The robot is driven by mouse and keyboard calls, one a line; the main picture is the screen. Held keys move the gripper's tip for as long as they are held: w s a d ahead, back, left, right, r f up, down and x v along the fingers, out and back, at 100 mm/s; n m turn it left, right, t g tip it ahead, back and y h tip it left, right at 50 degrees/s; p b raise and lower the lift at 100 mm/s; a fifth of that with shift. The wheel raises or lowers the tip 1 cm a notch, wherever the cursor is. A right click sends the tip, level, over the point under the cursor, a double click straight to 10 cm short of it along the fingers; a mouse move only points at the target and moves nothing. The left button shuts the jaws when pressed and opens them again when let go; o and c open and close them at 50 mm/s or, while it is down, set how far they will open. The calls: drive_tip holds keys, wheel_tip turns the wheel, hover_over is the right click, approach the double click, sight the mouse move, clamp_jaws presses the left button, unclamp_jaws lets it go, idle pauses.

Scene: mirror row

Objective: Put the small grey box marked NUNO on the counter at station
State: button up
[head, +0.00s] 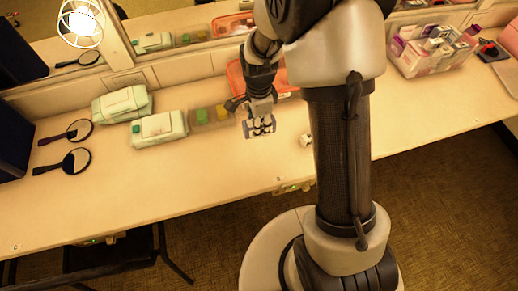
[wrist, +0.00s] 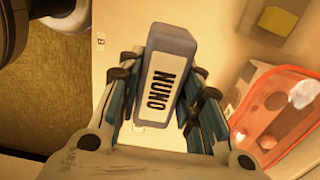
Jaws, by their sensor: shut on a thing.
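The small grey box marked NUNO (wrist: 172,48) is between the fingers of my gripper (wrist: 162,85) in the wrist view, its white label facing the camera. My gripper (head: 261,112) is shut on it. In the head view the grey box (head: 260,127) hangs below the fingers, over the middle of the counter (head: 225,172). Whether it touches the counter, I cannot tell. A small tag, seemingly B, is on the counter's front edge in both the head view (head: 278,179) and the wrist view (wrist: 100,41).
Hand mirrors (head: 75,161) lie at left. A clear bin of cosmetics (head: 432,48) is at right. The counter's front strip is mostly clear.

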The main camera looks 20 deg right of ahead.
wheel_tip(320, 180, down, 14)
drive_tip(key=b, duration=0.3)
drive_tip(key=shift+r+b, duration=0.15)
drive_tip(key=shift+b, duration=0.25)
drive_tip(key=o, duration=1.1)
